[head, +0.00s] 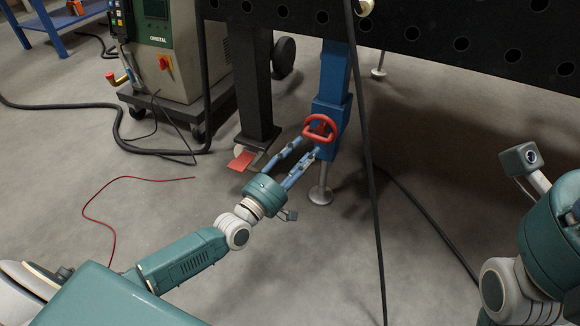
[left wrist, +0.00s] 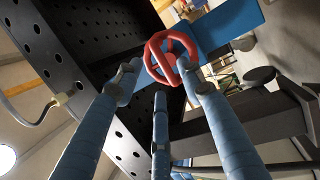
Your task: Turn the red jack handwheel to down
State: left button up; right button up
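The red jack handwheel (head: 320,128) sits on the front of a blue jack leg (head: 333,75) in the head view. In the left wrist view the handwheel (left wrist: 158,61) is at upper centre, just past my fingertips. My left gripper (head: 306,145) reaches up to it from the lower left, with its blue fingers spread apart. In the left wrist view its fingers (left wrist: 159,82) stand apart, and the right fingertip overlaps the rim. I cannot tell whether it touches. My right arm shows at the right edge; its gripper is out of view.
A dark perforated table (head: 460,40) stands above the jack. A black post (head: 254,85) with a red pedal (head: 241,160) is left of the jack. A black cable (head: 371,200) hangs in front, right of the handwheel. A welding machine (head: 165,50) stands on a cart at left.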

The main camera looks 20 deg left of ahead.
pick_arm(q)
jog(key=v, duration=0.7)
jog(key=shift+s, duration=0.2)
